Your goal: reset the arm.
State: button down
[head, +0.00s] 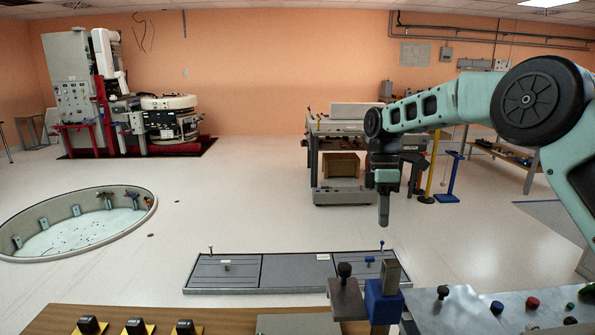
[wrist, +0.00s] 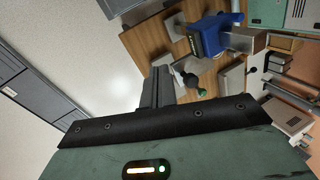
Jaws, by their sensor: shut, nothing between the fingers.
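My arm reaches in from the right edge of the head view, bent at a large dark joint, and its forearm runs left to the wrist. My gripper (head: 384,222) hangs down from the wrist, its fingers shut together and empty. It is in the air beyond the bench's blue clamp-like block (head: 383,302), apart from it as far as I can tell. In the wrist view my gripper (wrist: 157,85) shows as dark closed fingers, with a black knob (wrist: 188,80) to their right in the picture and the blue block (wrist: 218,32) beyond.
A wooden bench (head: 240,318) with several black-and-yellow pieces runs along the front. A control panel (head: 465,315) with buttons stands at the right. A grey floor panel (head: 290,272) lies behind the bench. A round floor pit (head: 70,235) is at left, a workbench (head: 345,127) at the back.

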jog(key=s+a+r+m+t, duration=0.1)
jog(key=s+a+r+m, duration=0.1)
jog(key=s+a, duration=0.5)
jog(key=s+a+r+m+t, duration=0.1)
jog(key=s+a, duration=0.2)
jog(key=s, duration=0.8)
jog(key=s+d+f+m, duration=0.2)
jog(key=s, duration=0.8)
jog(key=s+d+f+m+t, duration=0.1)
jog(key=s+d+f+m, duration=0.1)
jog(key=s, duration=0.9)
jog(key=shift+d+m+t+y, duration=0.15)
jog(key=shift+m+t+y, duration=0.15)
jog(key=shift+m, duration=0.5)
